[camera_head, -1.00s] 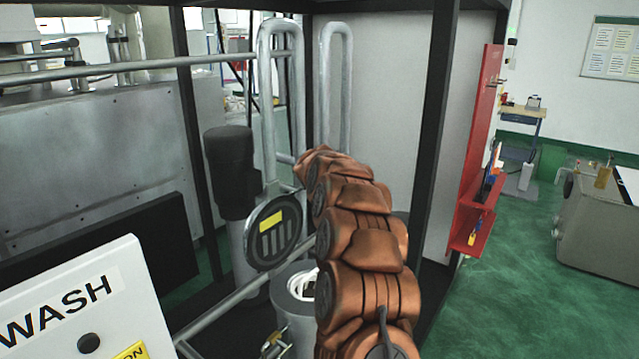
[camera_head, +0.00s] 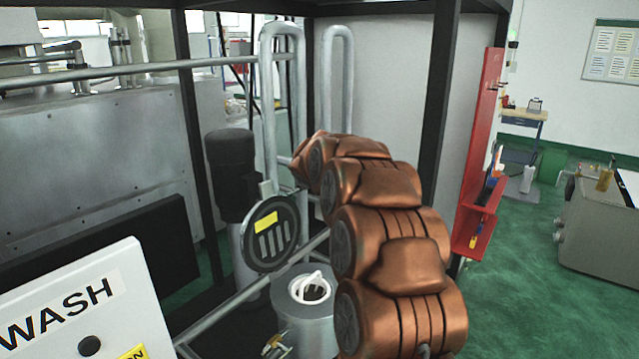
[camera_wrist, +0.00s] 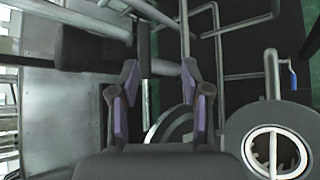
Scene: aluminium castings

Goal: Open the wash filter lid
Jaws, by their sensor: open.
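The filter lid (camera_head: 270,234) is a dark round disc with a yellow label and slots. It stands tilted up, left of the filter housing (camera_head: 306,318) in the head view. The housing is a grey cylinder with an uncovered top, and a white ring shows inside it. In the wrist view the housing (camera_wrist: 238,140) is at the lower right, and a round rim, probably the lid, is partly hidden behind my gripper (camera_wrist: 158,75). My gripper is open; a dark bar shows between its fingers, at a depth I cannot tell. In the head view my arm hides the gripper.
A white WASH panel (camera_head: 75,305) is at the lower left. A dark cylindrical unit (camera_head: 231,165) and looped pipes (camera_head: 268,95) stand behind the lid. A black frame post (camera_head: 437,140) and a red rack (camera_head: 478,165) are on the right.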

